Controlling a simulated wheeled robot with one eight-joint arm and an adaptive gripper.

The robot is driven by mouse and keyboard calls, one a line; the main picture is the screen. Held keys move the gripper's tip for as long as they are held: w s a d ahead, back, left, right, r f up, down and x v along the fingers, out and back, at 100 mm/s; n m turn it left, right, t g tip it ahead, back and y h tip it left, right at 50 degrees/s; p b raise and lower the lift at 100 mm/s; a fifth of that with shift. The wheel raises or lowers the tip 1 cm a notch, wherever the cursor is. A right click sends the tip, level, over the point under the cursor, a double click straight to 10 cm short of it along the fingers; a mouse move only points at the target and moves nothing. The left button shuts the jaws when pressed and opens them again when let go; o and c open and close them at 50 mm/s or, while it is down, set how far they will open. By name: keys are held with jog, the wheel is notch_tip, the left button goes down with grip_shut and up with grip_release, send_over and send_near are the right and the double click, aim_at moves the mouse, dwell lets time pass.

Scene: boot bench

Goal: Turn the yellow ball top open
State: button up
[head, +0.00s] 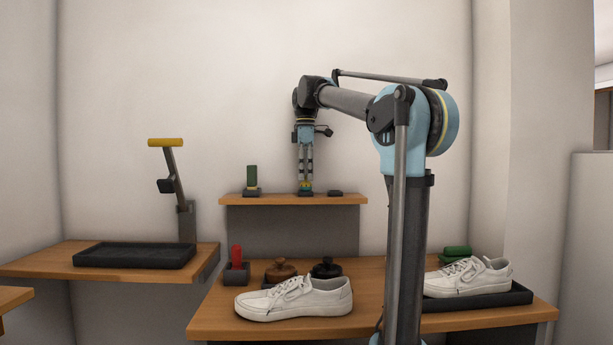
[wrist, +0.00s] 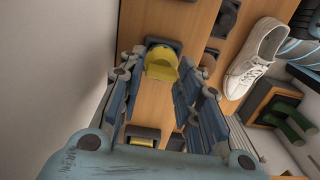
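The yellow ball top (head: 305,185) is on a small dark base on the raised wooden shelf, directly under my gripper in the head view. It is small there and partly covered by the fingertips. In the wrist view the yellow top (wrist: 161,66) shows as a rounded yellow piece with a lip, in front of a dark base (wrist: 165,45). My gripper (head: 305,180) points straight down. Its fingers (wrist: 163,75) stand apart on either side of the yellow top, with a visible gap at the right finger. I cannot tell whether the left finger touches it.
On the shelf (head: 345,200), a green block (head: 252,178) stands left and a flat dark piece (head: 335,193) lies right. A yellow-handled lever (head: 166,142) stands left, behind a black tray (head: 135,255).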

jog(key=shift+o, duration=0.6)
jog(key=shift+r, duration=0.1)
notch_tip(320, 180, up, 12)
dwell(0.8)
